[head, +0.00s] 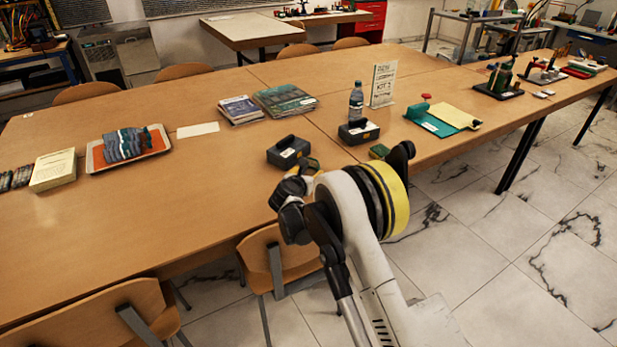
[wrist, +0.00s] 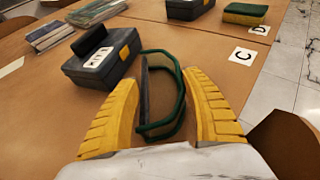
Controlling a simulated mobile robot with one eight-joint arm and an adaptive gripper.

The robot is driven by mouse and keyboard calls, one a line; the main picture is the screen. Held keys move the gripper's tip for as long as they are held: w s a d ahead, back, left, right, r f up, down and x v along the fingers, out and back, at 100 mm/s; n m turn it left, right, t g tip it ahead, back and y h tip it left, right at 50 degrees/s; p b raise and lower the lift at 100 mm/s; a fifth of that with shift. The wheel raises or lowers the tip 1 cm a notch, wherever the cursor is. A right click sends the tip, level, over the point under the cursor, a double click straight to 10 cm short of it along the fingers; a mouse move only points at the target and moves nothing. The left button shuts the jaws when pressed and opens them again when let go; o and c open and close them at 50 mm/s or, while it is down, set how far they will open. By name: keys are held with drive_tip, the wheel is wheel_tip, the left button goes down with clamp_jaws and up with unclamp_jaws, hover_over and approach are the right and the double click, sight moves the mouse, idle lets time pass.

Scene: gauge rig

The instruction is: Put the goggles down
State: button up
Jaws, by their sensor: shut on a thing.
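The goggles (wrist: 181,92) have a green rim and a dark inner part. In the wrist view they stand between the two yellow fingers of my gripper (wrist: 166,112), which is shut on them. They are just to the right of a dark case (wrist: 84,72) with a white label. I cannot tell whether they touch the table or the case. In the head view my gripper (head: 303,169) is at the table's front edge by the same case (head: 288,152), partly hidden by my arm; the goggles cannot be made out there.
The table (head: 215,185) has bare wood left of the case. A second dark case (head: 359,132) stands behind it near a bottle (head: 356,101). A green-yellow sponge (wrist: 245,13) and cards marked C (wrist: 243,56) and D (wrist: 259,29) lie to the right. Chairs (head: 265,262) stand along the front.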

drive_tip(key=shift+r, duration=0.1)
drive_tip(key=o, duration=1.1)
drive_tip(key=shift+o, duration=0.2)
